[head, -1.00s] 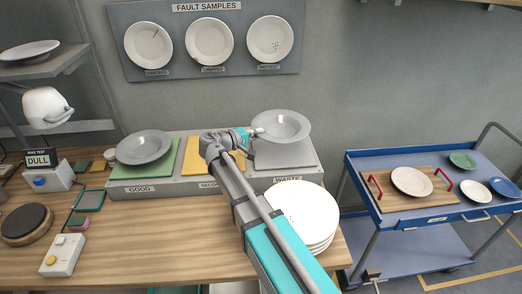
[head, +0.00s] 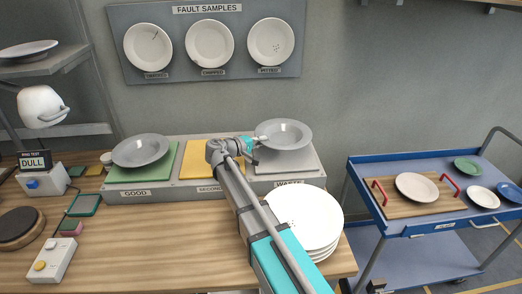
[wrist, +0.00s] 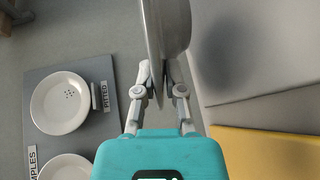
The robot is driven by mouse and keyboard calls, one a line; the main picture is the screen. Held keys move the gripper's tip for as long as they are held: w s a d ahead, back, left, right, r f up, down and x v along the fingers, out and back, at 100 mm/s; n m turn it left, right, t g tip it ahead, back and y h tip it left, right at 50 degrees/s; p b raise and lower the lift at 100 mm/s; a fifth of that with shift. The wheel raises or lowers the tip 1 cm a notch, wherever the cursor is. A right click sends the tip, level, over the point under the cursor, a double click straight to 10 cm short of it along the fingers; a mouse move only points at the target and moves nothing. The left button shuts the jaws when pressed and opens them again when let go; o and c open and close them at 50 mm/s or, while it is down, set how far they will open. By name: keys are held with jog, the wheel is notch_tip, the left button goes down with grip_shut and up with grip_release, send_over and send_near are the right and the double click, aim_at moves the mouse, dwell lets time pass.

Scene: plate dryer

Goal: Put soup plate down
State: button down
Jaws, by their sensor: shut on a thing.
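A grey soup plate (head: 284,134) is at the Waste section, over its light grey pad (head: 289,162). My gripper (head: 255,143) is shut on its left rim. In the wrist view the plate (wrist: 168,28) stands edge-on between the fingertips (wrist: 160,76), and a dark shadow lies on the grey pad (wrist: 240,60) beside it. The plate looks slightly above the pad; I cannot tell if any edge touches. Another grey soup plate (head: 140,151) rests on the green Good pad (head: 157,177). The yellow Seconds pad (head: 197,160) is partly hidden by my arm and shows no plate.
A stack of white plates (head: 306,216) stands on the wooden table (head: 150,235), just in front of the Waste section. A ring test box reads DULL (head: 34,160). The fault samples board (head: 240,20) hangs behind. A blue trolley (head: 424,222) stands at the right.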

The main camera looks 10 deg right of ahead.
jog(key=shift+w+d+f+b, duration=0.15)
jog(key=shift+w+f+b, duration=0.3)
jog(key=shift+f+b, duration=1.55)
jog(key=shift+b, duration=0.05)
jog(key=shift+f, duration=0.15)
jog(key=c, duration=0.7)
grip_release()
jog(key=shift+r, duration=0.25)
jog(key=p+v, duration=0.2)
jog(key=v, duration=1)
jog(key=shift+s, duration=0.1)
